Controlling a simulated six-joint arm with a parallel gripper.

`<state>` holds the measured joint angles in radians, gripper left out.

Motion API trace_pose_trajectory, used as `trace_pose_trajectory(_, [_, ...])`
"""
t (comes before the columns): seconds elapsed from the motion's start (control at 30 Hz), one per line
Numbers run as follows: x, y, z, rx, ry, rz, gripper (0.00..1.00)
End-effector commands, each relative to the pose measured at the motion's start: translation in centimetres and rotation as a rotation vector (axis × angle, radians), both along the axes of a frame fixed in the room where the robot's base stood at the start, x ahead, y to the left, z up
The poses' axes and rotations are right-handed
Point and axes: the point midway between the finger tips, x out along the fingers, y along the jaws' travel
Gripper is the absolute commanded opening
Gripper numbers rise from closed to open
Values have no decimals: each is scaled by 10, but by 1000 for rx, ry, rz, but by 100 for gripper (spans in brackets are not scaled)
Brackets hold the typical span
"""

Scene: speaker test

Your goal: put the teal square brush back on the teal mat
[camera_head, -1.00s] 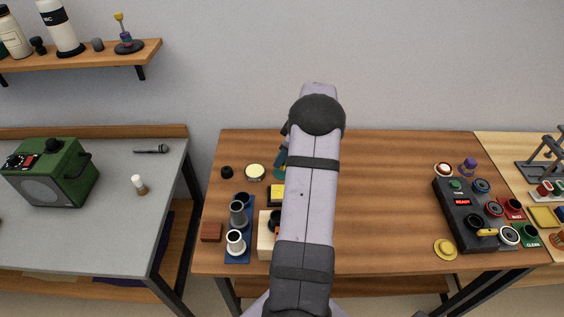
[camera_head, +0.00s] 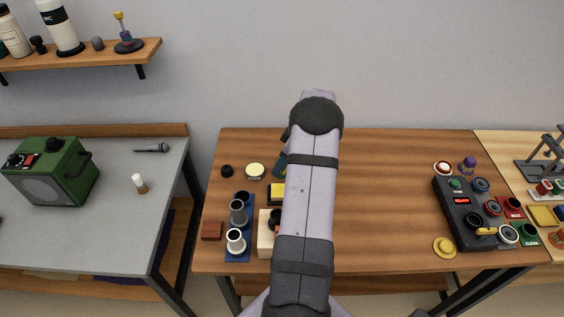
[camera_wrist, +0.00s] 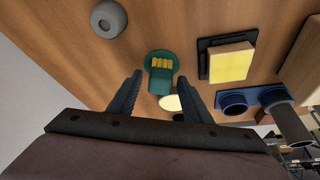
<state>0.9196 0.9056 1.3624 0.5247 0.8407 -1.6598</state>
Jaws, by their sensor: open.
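In the wrist view, a teal block with yellow bristle-like tufts, which looks like the teal square brush (camera_wrist: 160,84), lies between and just beyond my fingertips. It overlaps a round teal shape, which looks like the teal mat (camera_wrist: 174,57). I cannot tell whether the brush rests on it or stands apart from it. My gripper (camera_wrist: 160,79) is open, with one finger on each side of the brush and a gap showing on both sides. In the head view my arm hides most of this area.
A pale yellow disc (camera_wrist: 171,103) lies close by, partly behind my gripper. A yellow block (camera_wrist: 232,63) on a black base and a blue tray (camera_head: 230,255) with grey cups stand near. A grey round knob (camera_wrist: 108,18) is at upper left. A control box (camera_head: 455,218) stands far right.

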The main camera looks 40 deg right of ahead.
Motion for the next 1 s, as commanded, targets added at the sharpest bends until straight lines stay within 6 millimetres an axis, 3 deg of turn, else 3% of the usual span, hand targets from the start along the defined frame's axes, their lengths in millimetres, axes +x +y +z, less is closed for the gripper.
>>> trace_pose_trajectory(0.33, [-5,-3,15,-2,-2,0,45])
trace_pose_trajectory(0.8, [-33,-15,89,-3,-2,-2,45])
trace_pose_trajectory(1.0, [-41,-18,108,-2,-1,-1,45])
